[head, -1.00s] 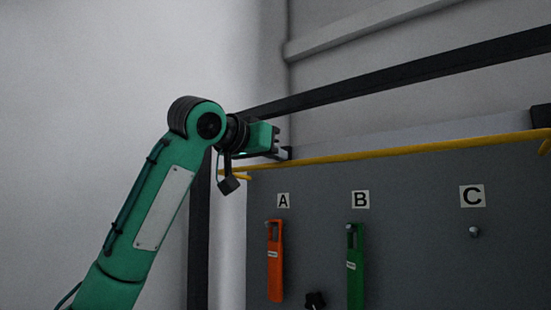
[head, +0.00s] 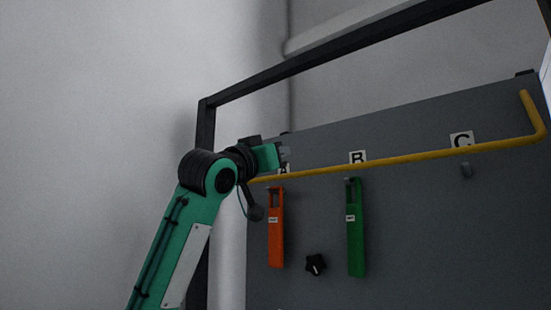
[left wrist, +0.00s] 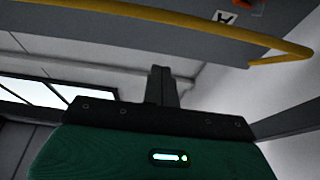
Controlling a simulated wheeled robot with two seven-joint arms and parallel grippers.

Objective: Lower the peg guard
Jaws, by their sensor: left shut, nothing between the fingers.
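The peg guard is a yellow bar (head: 400,156) in front of the grey panel. In the head view it crosses just below labels B and C and overlaps label A, above the tags. In the left wrist view the shut fingers (left wrist: 160,86) show below the yellow bar (left wrist: 200,26). My right gripper is not in view.
An orange tag (head: 275,230) hangs under A and a green tag (head: 356,235) under B. The peg (head: 466,171) under C is bare. A black knob (head: 315,264) sits between the tags, lower down. A dark frame (head: 330,59) rises behind the panel.

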